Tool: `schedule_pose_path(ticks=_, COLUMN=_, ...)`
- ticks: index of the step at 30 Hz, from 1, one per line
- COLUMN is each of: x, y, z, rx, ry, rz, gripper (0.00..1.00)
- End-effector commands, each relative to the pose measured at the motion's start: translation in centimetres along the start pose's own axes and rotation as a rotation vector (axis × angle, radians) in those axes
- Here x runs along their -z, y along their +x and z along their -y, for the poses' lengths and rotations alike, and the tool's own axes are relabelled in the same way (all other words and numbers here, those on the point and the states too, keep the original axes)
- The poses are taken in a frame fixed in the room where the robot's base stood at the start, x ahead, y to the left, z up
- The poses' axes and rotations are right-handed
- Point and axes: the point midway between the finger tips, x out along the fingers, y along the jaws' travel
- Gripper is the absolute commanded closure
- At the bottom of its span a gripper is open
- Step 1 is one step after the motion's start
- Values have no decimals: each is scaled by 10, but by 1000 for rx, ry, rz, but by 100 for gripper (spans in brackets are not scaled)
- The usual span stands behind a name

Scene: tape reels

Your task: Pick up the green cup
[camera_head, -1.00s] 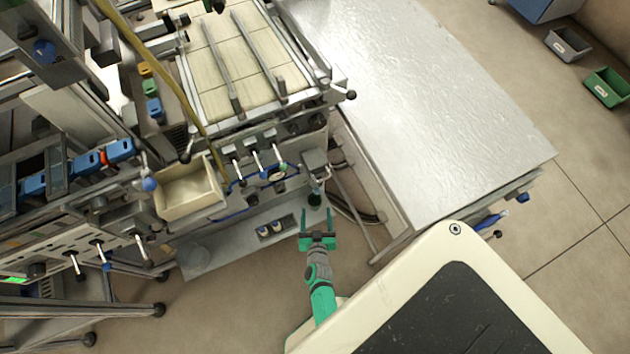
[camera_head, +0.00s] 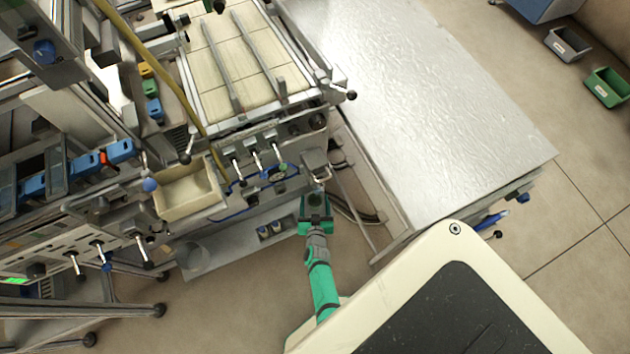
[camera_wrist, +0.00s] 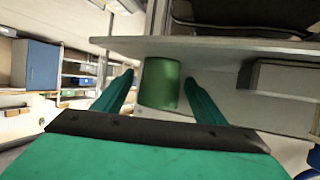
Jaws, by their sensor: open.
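The green cup (camera_wrist: 160,84) stands upright on a grey metal shelf in the wrist view. My gripper (camera_wrist: 158,90) is open, with one teal finger on each side of the cup. Small gaps seem to remain between the fingers and the cup, and I cannot tell whether either finger touches it. In the head view my gripper (camera_head: 314,202) reaches the low shelf at the machine's front, and the dark round top of the cup (camera_head: 315,199) shows between the fingers.
The low metal shelf (camera_head: 213,257) runs along the machine's base. A large metal table (camera_head: 430,110) stands to the right. A cream bin (camera_head: 188,192) hangs at the upper left.

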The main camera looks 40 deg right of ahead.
Motion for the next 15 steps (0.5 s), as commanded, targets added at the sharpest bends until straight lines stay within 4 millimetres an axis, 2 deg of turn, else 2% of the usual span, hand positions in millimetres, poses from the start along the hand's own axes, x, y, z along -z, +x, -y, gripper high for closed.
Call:
schedule_pose_path(ticks=1, x=0, y=0, z=0, rx=0, ry=0, rz=0, gripper=35)
schedule_pose_path(ticks=2, x=0, y=0, z=0, rx=0, ry=0, rz=0, gripper=40)
schedule_pose_path(ticks=6, x=0, y=0, z=0, rx=0, ry=0, rz=0, gripper=73)
schedule_pose_path(ticks=7, x=0, y=0, z=0, rx=0, ry=0, rz=0, gripper=78)
schedule_pose_path(ticks=9, x=0, y=0, z=0, rx=0, ry=0, rz=0, gripper=82)
schedule_pose_path(ticks=15, x=0, y=0, z=0, rx=0, ry=0, rz=0, gripper=82)
